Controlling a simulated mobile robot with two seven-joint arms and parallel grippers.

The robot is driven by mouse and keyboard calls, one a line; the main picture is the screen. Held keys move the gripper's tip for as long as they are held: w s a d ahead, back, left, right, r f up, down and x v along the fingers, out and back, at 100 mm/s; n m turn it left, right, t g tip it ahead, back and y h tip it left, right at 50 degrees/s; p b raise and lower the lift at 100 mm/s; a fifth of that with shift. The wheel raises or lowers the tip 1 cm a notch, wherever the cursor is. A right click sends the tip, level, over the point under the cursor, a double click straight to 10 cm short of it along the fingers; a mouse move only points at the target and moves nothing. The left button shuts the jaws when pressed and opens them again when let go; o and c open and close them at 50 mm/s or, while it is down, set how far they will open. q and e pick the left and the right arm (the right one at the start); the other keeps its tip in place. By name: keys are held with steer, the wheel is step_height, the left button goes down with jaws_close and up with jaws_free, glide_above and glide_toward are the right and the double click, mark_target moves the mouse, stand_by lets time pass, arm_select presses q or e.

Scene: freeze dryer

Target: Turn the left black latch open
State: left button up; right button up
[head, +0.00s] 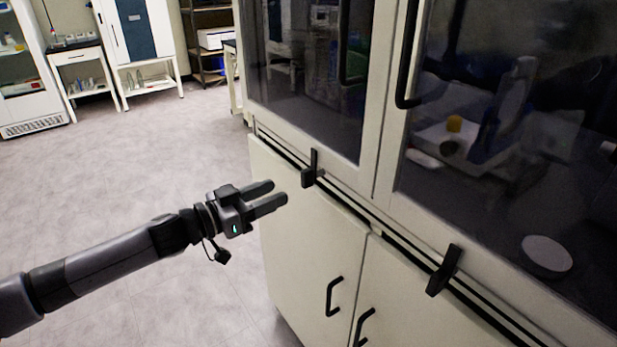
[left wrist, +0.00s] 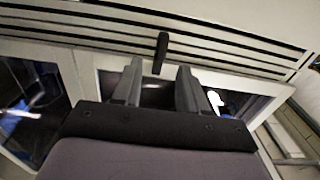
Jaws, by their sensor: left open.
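The left black latch (head: 311,170) sits on the pale ledge below the left glass door of the cabinet, with its narrow arm pointing up. It also shows in the left wrist view (left wrist: 161,53), just beyond and between my fingertips. My left gripper (head: 280,194) is open and empty. It is a little to the left of the latch and apart from it. The right black latch (head: 443,270) is farther right on the same ledge. My right gripper is not in view.
The cabinet has tall glass doors with black handles (head: 409,60) above and pale lower doors with black handles (head: 333,296). Open grey floor (head: 130,190) lies to the left. Tables and a shelf stand at the back left.

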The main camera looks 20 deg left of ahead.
mark_target(302, 179)
arm_select(q)
steer(key=shift+r+p+x, duration=0.2)
steer(key=shift+p+x, duration=0.15)
steer(key=shift+x, duration=3.25)
steer(key=shift+a, duration=0.1)
jaws_close()
